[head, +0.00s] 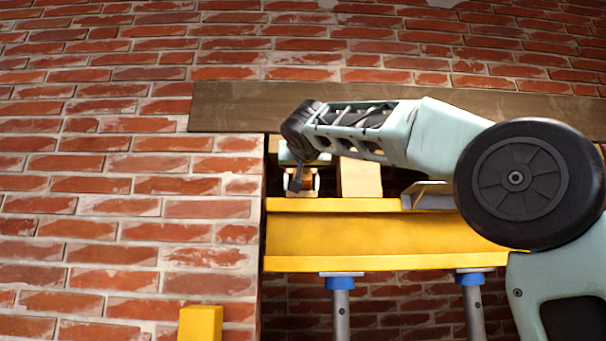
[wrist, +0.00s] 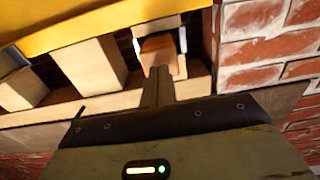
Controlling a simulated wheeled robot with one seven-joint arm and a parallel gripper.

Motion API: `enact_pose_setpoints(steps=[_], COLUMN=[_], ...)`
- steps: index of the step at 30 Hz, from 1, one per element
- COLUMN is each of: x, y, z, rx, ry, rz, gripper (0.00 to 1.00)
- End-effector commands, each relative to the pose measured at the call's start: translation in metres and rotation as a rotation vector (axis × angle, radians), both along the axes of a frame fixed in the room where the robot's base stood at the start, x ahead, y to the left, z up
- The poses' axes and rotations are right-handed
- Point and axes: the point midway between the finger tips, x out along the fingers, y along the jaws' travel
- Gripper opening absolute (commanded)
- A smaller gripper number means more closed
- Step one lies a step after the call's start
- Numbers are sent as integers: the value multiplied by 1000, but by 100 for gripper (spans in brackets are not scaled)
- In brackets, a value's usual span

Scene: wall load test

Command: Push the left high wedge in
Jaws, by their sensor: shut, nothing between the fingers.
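The left high wedge is an orange-brown wooden piece (wrist: 160,52) in the wrist view, in a gap between pale side pieces below the yellow beam's edge in that view. My gripper (wrist: 160,72) is shut and empty. Its fingertips are at the near end of the wedge and overlap it in the picture; I cannot tell if they touch. In the head view my gripper (head: 296,184) points down at the left end of the opening, just above the yellow beam (head: 360,235). The wedge is mostly hidden there behind my gripper.
A pale wooden block (head: 360,178) stands on the beam right of my gripper. A dark wooden plank (head: 235,108) spans the brick wall (head: 120,220) above. Blue-topped props (head: 341,300) stand under the beam. A yellow block (head: 200,324) shows at lower left.

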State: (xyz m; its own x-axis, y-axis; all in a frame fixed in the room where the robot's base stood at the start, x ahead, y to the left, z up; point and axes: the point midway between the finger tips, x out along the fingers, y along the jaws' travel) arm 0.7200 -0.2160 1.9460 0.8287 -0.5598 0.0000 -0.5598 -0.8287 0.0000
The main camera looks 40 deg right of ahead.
Motion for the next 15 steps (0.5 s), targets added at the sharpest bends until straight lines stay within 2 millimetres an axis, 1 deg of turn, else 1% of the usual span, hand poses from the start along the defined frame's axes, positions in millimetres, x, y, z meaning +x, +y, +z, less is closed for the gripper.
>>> enact_pose_setpoints(steps=[8, 15], x=[1, 6], y=[0, -5], z=[0, 0], rx=[0, 1], ry=[0, 0], rz=[0, 0], gripper=[0, 0])
